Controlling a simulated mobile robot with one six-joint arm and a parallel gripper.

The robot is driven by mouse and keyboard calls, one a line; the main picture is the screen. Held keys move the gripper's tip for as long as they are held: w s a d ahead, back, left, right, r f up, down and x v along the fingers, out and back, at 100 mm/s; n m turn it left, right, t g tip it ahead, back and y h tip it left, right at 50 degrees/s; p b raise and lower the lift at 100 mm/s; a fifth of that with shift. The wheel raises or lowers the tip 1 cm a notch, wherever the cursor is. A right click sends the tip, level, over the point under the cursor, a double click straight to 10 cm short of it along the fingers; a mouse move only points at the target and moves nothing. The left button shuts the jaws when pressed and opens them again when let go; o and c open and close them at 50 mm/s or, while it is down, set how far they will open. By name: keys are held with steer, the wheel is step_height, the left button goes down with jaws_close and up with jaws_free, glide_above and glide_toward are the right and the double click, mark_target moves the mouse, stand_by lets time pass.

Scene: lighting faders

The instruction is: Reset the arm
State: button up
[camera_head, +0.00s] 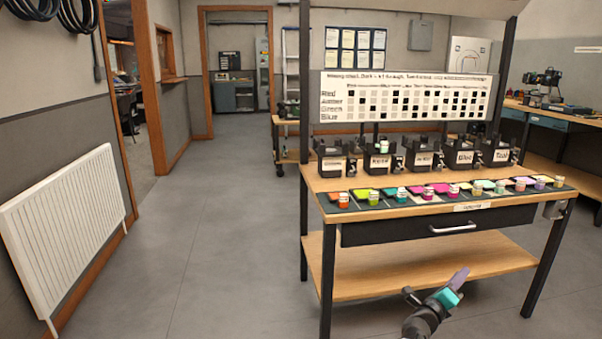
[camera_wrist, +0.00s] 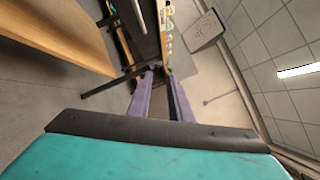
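My arm shows at the bottom right of the head view, in front of the wooden workbench (camera_head: 420,268) and at about the height of its lower shelf. My gripper (camera_head: 461,275) has a teal body and purple fingers that point up and to the right. In the wrist view, the two purple fingers of my gripper (camera_wrist: 162,80) stand apart with a gap between them and nothing held. The bench appears tilted at the upper left of the wrist view, with its dark drawer front (camera_wrist: 135,30) beyond the fingers.
Several coloured pots and swatches line the bench's front edge, such as an orange pot (camera_head: 343,200). Black labelled holders (camera_head: 419,157) stand behind them, under a chart board (camera_head: 405,97). A drawer handle (camera_head: 453,228) juts out. A white radiator (camera_head: 65,225) is at left; the floor between is clear.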

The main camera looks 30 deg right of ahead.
steer(key=w+a+f+n+t+y+p, duration=0.3)
steer(key=w+a+n+t+y+p, duration=0.15)
steer(key=w+a, duration=0.7)
steer(key=w+a+f+n+t+y+p, duration=0.2)
steer(key=w+a+n+t+y+p, duration=0.3)
steer(key=w+a, duration=0.65)
steer(key=w+a+f+n+g+y+p, duration=0.1)
steer(key=a+f+n+y+p, duration=0.3)
steer(key=a, duration=0.8)
steer(key=a+f+n+g+y+p, duration=0.2)
steer(key=a+f+n+y+p, duration=0.25)
steer(key=a, duration=0.85)
steer(key=s+a+f+n+g+y+p, duration=0.1)
steer(key=s+a+f+n+g+p, duration=0.15)
steer(key=s+a+f+n, duration=0.4)
steer(key=s+a+f+n+g+y+p, duration=0.2)
steer(key=s+a+f+n+g, duration=0.2)
steer(key=s+a, duration=0.45)
steer(key=s+n+g+h, duration=0.1)
steer(key=s+n+g, duration=0.8)
steer(key=s, duration=1.2)
steer(key=shift+d+f+n+g+h+p, duration=0.2)
steer(key=shift+n+g+h+p, duration=0.1)
steer(key=shift+n, duration=0.65)
